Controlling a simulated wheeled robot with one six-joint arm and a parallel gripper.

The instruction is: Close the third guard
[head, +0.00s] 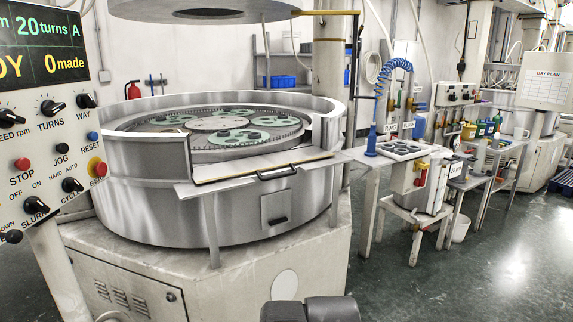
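The nearest lapping machine has a round steel tank (160,197) with a gap in the front of its wall. At the gap, a flat guard panel (235,182) with a black bar handle (277,172) lies folded outward, so this guard looks open. Through the gap I see the toothed ring and green carriers (238,137). Farther machines stand at the right, one with a pale tank (517,122); their guards are too small to make out. I cannot tell which guard is the third. My gripper is out of view; only a dark part of my arm shows at the bottom edge.
A control panel (40,130) reading "20 turns" and "0 made" stands close at the left. The raised upper plate (205,10) hangs above the tank. A side table (385,157) and low stand (412,204) stand to the right. Open green floor (460,270) lies at the lower right.

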